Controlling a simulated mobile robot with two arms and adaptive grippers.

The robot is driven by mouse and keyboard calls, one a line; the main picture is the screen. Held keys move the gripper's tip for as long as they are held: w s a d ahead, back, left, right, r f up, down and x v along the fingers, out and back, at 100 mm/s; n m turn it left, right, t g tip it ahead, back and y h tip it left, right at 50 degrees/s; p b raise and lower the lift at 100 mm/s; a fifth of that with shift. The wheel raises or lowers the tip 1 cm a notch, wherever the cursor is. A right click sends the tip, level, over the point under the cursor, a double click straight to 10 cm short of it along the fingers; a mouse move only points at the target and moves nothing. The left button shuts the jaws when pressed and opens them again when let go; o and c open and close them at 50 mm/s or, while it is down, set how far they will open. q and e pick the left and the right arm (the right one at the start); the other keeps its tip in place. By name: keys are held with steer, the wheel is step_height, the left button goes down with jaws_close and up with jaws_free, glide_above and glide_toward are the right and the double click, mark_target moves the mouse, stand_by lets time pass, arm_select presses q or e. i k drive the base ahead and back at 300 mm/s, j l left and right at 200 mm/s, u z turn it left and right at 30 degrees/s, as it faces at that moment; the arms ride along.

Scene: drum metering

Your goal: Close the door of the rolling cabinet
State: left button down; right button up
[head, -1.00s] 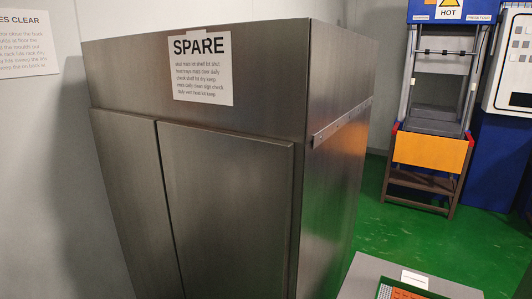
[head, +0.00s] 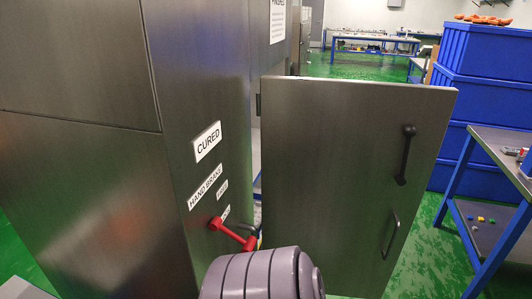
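The rolling cabinet (head: 185,90) is dark brushed metal and fills the left and middle of the head view. Its side panel bears labels reading CURED and HAND BRAKE, with a red lever (head: 232,233) low down. The cabinet door (head: 330,170) stands open, swung out to the right of the body, with a hinge at its left edge. A black handle (head: 405,155) and a grey bar handle (head: 391,234) are on its visible face. A ribbed grey-purple part of my arm covers the bottom middle. Neither gripper is in view.
Blue stacked crates (head: 485,100) stand at the right, with orange items on top. A blue-framed bench (head: 500,190) with small coloured pieces on its lower shelf stands near the right edge. Green floor shows between the door and the bench. Worktables (head: 370,48) stand far back.

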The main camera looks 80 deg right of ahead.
mark_target(332, 150)
steer(key=z, duration=3.35)
steer(key=i+j+z, duration=0.15)
steer(key=k+j, duration=0.05)
steer(key=j, duration=0.05)
